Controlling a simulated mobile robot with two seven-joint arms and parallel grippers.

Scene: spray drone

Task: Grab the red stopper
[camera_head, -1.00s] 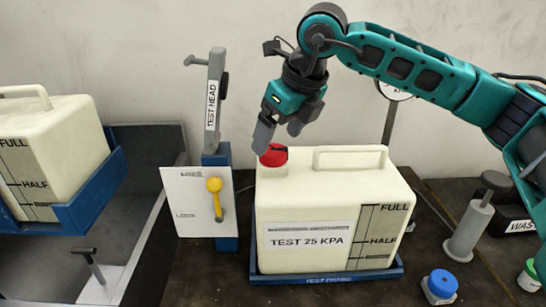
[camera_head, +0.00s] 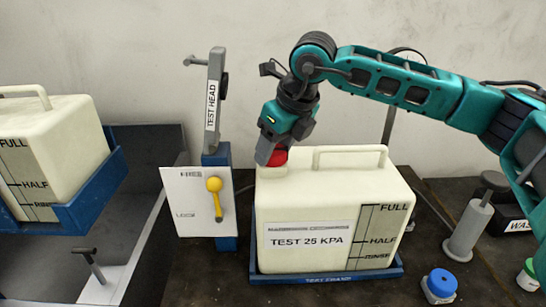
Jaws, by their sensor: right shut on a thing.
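The red stopper (camera_head: 279,157) sits at the top left of the cream tank labelled TEST 25 KPA (camera_head: 310,240). My right gripper (camera_head: 271,158) reaches down from above and is shut on the red stopper. Its fingers hide part of the stopper, so I cannot tell whether the stopper is still seated in the neck. The tank stands upright in a blue tray (camera_head: 325,277). My left gripper is not in view.
A grey TEST HEAD post (camera_head: 213,100) and a white panel with a yellow lever (camera_head: 215,195) stand left of the tank. A second tank (camera_head: 50,150) sits at far left. A grey pump (camera_head: 468,230) and a blue-capped jar (camera_head: 440,284) are at right.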

